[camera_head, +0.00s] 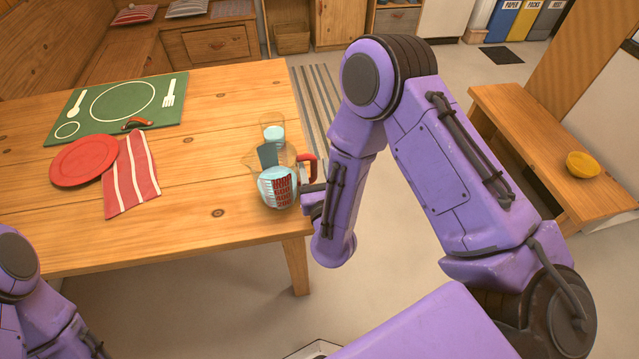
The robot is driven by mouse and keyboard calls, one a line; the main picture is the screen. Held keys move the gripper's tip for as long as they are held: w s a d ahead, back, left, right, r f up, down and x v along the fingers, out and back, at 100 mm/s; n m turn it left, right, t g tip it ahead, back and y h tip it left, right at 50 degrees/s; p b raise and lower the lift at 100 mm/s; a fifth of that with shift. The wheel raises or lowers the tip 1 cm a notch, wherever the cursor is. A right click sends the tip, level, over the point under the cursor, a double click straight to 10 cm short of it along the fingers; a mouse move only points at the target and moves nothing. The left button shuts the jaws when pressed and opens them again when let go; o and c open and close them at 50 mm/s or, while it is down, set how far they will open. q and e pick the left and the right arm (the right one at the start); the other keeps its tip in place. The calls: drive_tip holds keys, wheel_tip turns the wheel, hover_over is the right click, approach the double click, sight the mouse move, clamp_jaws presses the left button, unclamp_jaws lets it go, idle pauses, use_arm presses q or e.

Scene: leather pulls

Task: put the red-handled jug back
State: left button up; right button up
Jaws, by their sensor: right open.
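The clear jug (277,190) stands upright near the right edge of the wooden table (200,220). It has a red handle (308,165) on its right side, red markings on its front and pale blue showing inside. My right gripper (308,190) is open at the jug's right side, just below the handle. Its fingers are small and partly hidden by my forearm, so I cannot tell whether they touch the jug. My left arm shows only in the lower left corner, and its gripper is out of view.
A clear glass (273,130) stands just behind the jug. A green placemat (122,102), a red plate (84,160) and a striped red napkin (131,175) lie to the left. A yellow bowl (583,164) sits on a wooden bench (530,140) at right. The table's front middle is clear.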

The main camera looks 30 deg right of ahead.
drive_tip(key=b+v, duration=0.2)
drive_tip(key=v, duration=0.9)
